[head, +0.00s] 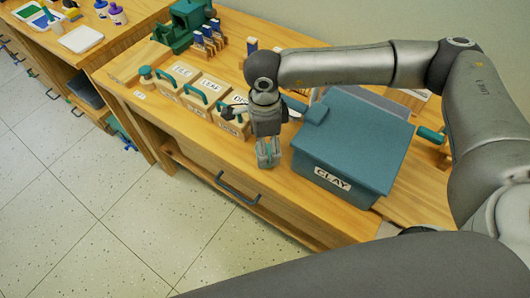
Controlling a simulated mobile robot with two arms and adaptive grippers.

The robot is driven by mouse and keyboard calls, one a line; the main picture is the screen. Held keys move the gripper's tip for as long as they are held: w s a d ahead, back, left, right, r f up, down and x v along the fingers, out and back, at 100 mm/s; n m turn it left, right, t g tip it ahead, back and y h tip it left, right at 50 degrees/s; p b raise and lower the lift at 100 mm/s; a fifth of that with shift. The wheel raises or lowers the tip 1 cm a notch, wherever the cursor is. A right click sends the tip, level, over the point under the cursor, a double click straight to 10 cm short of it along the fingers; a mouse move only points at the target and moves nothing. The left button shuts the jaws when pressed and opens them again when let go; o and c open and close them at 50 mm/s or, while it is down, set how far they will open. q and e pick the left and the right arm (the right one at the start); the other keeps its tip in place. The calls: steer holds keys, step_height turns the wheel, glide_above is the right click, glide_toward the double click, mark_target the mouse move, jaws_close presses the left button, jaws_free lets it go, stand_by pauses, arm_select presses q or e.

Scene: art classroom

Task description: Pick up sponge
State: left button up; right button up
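I cannot make out a sponge for certain in the head view. My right gripper (268,154) points down over the front part of the wooden worktop (331,211), just left of the clay bin. Its fingertips look pale teal and close together. I cannot tell whether they hold anything or how far apart they are. My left gripper is not in view.
A lidded teal bin labelled CLAY (355,150) stands right of the gripper. Small labelled wooden boxes (182,84) with teal handles line up to the left. A teal machine (184,24) stands behind. Another table (122,33) holds a white tray (81,39) and bottles.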

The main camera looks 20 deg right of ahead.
step_height(320, 180, down, 4)
steer(key=shift+w+a+r+p, duration=0.1)
steer(key=shift+r+p, duration=0.05)
steer(key=shift+p, duration=0.25)
steer(key=shift+f, duration=0.35)
steer(key=shift+c, duration=0.3)
steer(key=c, duration=0.5)
steer(key=shift+c, duration=1.4)
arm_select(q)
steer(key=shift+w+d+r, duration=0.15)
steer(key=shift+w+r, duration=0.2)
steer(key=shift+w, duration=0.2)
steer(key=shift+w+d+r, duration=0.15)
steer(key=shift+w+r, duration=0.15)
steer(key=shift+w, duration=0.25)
arm_select(e)
steer(key=shift+c, duration=0.3)
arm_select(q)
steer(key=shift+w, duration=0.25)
arm_select(e)
steer(key=shift+w+r, duration=0.1)
steer(key=shift+r, duration=0.1)
